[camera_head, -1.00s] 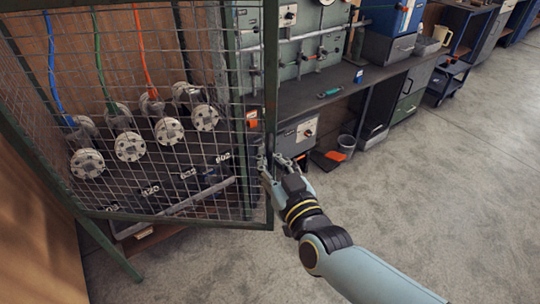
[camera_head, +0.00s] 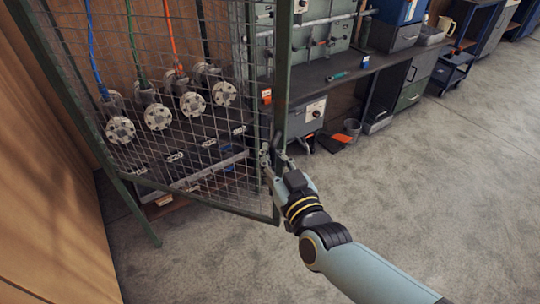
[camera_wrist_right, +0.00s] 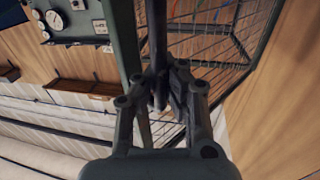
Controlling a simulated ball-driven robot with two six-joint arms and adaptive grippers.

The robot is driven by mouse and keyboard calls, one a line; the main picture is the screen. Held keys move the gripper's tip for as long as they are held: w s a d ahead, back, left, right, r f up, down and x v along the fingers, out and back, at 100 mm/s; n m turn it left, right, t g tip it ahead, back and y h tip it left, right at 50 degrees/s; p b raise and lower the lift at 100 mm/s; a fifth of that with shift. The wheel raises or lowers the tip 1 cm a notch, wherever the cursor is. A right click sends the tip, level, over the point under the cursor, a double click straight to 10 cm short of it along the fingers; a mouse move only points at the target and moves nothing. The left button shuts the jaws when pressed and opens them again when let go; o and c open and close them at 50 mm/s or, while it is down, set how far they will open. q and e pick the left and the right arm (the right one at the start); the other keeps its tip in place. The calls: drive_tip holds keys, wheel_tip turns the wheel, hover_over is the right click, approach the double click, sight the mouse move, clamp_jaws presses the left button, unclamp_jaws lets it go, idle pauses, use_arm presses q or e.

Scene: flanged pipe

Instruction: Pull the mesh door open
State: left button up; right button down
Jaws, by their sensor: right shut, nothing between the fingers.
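The mesh door (camera_head: 215,165) has a green frame and stands ajar, angled out toward me at its right edge. Pipes with round flanges show behind its mesh. My left gripper is out of view.
A workbench (camera_head: 325,82) with grey drawers runs back to the right behind the door. A wooden wall (camera_head: 45,170) is close on the left. The concrete floor (camera_head: 440,190) on the right is clear.

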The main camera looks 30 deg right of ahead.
drive_tip(key=shift+s+d+f, duration=0.1)
drive_tip(key=c, duration=1.5)
unclamp_jaws()
drive_tip(key=shift+s+d, duration=0.15)
drive_tip(key=shift+s, duration=0.05)
drive_tip(key=shift+o, duration=0.8)
drive_tip(key=shift+w, duration=0.15)
drive_tip(key=s+a, duration=0.2)
drive_tip(key=s, duration=1)
drive_tip(key=shift+a, duration=0.1)
